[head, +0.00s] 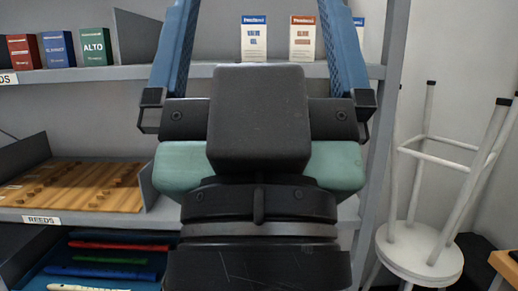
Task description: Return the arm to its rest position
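My gripper (258,25) fills the middle of the head view, close to the camera and in front of the shelves. Its two blue fingers are spread wide apart and run up past the top edge, so their tips are cut off. I see nothing held between the fingers. My dark wrist and gripper body hide the middle of the shelf unit.
A grey shelf unit (382,150) stands ahead. It bears red, blue and green boxes (96,47), white boxes (254,40), a wooden reed tray (75,187) and coloured recorders (105,260). An upturned white stool (418,250) and a wooden table corner (507,264) are at right.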

